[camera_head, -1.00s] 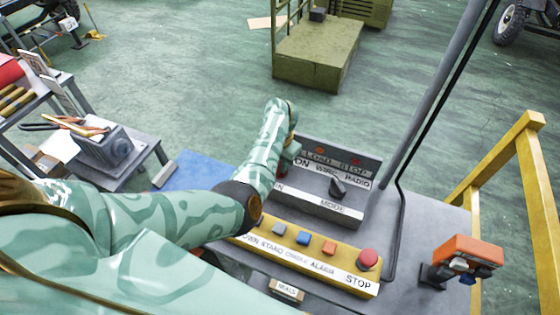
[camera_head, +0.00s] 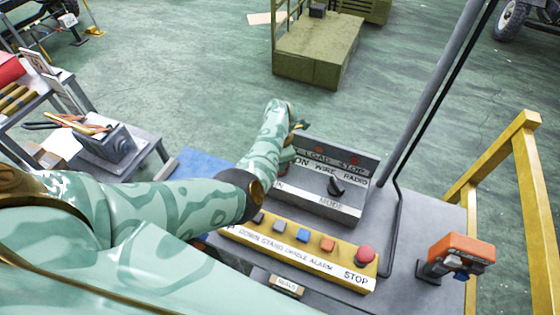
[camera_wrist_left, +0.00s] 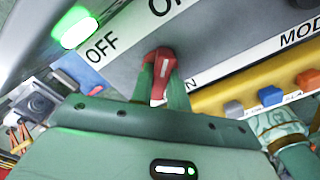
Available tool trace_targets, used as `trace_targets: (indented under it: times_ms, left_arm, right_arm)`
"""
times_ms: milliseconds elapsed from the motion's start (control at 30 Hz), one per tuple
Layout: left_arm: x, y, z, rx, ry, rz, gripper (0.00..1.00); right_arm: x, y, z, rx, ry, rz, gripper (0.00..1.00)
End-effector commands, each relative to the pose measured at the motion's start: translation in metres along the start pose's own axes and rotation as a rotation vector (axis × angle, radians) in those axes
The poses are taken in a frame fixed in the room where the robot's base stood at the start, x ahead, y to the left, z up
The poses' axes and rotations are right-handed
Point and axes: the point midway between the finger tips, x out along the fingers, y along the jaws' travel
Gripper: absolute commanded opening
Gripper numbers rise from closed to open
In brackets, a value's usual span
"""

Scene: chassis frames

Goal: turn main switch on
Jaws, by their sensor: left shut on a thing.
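The main switch is a red knob with a white line (camera_wrist_left: 159,66), in the left wrist view. It sits on the grey panel between an OFF label (camera_wrist_left: 101,48) to its left and a partly cut-off ON label (camera_wrist_left: 166,5) above. The white line runs nearly up and down in the picture. My left gripper (camera_wrist_left: 160,88) is shut on the red knob, one green finger on each side. In the head view my left gripper (camera_head: 296,132) is at the left end of the grey control panel (camera_head: 318,200), and my forearm hides most of it and the knob. My right gripper does not show.
A black selector knob (camera_head: 336,186) stands on the panel's right half. In front is a yellow button box (camera_head: 268,247) with a red STOP button (camera_head: 365,254). A grey post (camera_head: 425,90), a yellow rail (camera_head: 490,160) and an orange device (camera_head: 460,250) are at the right.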

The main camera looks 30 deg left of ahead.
Motion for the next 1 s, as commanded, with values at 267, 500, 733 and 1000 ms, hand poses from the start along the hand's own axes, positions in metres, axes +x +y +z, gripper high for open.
trace_targets:
  times_ms: [267, 500, 733, 1000]
  left_arm:
    - [-0.001, 0.001, 0.001, 0.009, -0.003, 0.003, 0.0]
    - [-0.001, 0.001, 0.001, 0.008, -0.002, 0.003, 0.38]
    - [-0.001, 0.0, 0.001, 0.006, -0.001, 0.001, 0.38]
    - [-0.038, 0.0, 0.001, 0.005, -0.003, 0.004, 0.38]
  right_arm:
    - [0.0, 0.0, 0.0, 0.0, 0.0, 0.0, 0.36]
    - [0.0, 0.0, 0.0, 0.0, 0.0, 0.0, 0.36]
    - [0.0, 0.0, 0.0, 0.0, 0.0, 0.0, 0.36]
    - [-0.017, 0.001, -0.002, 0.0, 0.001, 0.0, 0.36]
